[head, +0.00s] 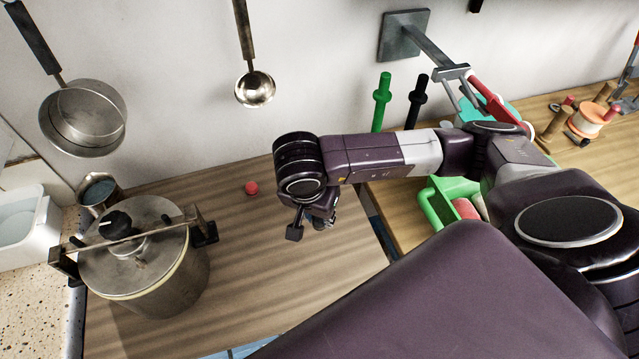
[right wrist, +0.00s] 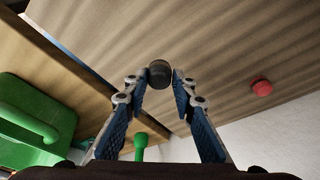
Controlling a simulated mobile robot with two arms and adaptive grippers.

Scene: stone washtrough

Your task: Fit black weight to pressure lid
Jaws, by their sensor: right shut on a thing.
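My right gripper (head: 322,222) is over the wooden counter, to the right of the pot. In the right wrist view its two blue-padded fingers (right wrist: 160,84) are shut on a small dark, rounded black weight (right wrist: 160,72) at their tips. In the head view I cannot make out the weight clearly. The pressure lid (head: 157,249) sits on a steel pot (head: 172,285) at the left, with a clamp bar across it and a black knob (head: 115,224) on top. My left gripper is not in view.
A small red piece (head: 251,188) lies on the counter between pot and gripper. A metal cup (head: 98,190) stands behind the pot. A green container (head: 436,207) is at the right. The counter's middle is mostly clear.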

